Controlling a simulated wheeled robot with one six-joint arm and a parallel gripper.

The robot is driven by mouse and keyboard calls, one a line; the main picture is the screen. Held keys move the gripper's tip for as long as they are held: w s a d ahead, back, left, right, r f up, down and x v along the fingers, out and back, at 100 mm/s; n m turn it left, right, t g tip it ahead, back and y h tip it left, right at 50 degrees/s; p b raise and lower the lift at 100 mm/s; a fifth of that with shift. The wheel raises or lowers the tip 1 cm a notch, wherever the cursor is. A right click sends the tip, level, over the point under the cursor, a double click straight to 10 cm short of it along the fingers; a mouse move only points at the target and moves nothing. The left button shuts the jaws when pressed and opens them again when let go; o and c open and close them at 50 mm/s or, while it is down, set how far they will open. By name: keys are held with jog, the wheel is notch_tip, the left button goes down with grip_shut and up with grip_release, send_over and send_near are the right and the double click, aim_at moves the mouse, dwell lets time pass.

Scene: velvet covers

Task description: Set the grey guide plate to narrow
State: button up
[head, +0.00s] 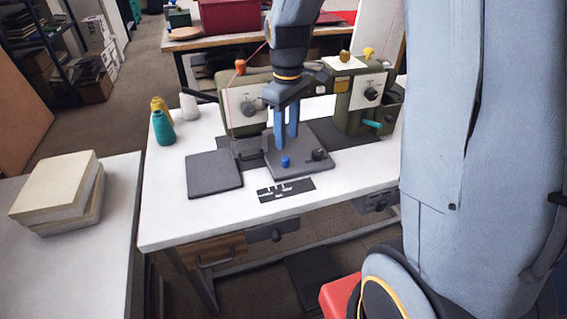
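A grey plate (308,166), which looks like the guide plate, lies on the white table at the front of an olive-green sewing machine (235,97). A small blue knob (285,161) and a black knob (317,155) stand on it. My gripper (286,143) points down over the plate, its two blue fingers a small gap apart, with nothing seen between them. Its tips appear just behind and above the blue knob. A black card (286,190) with white markings lies in front of the plate; its markings are too small to read. The plate's setting cannot be read.
A flat dark plate (214,173) lies left of the guide plate. Thread cones, teal (163,128) and yellow (160,107), stand at the table's left. The machine's right part (360,95) rises behind. The white table's front left (180,215) is clear.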

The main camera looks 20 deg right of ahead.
aim_at(286, 158)
jog(key=shift+w+a+f+p, duration=0.1)
jog(key=shift+f+p, duration=0.35)
jog(key=shift+f, duration=3.45)
grip_shut()
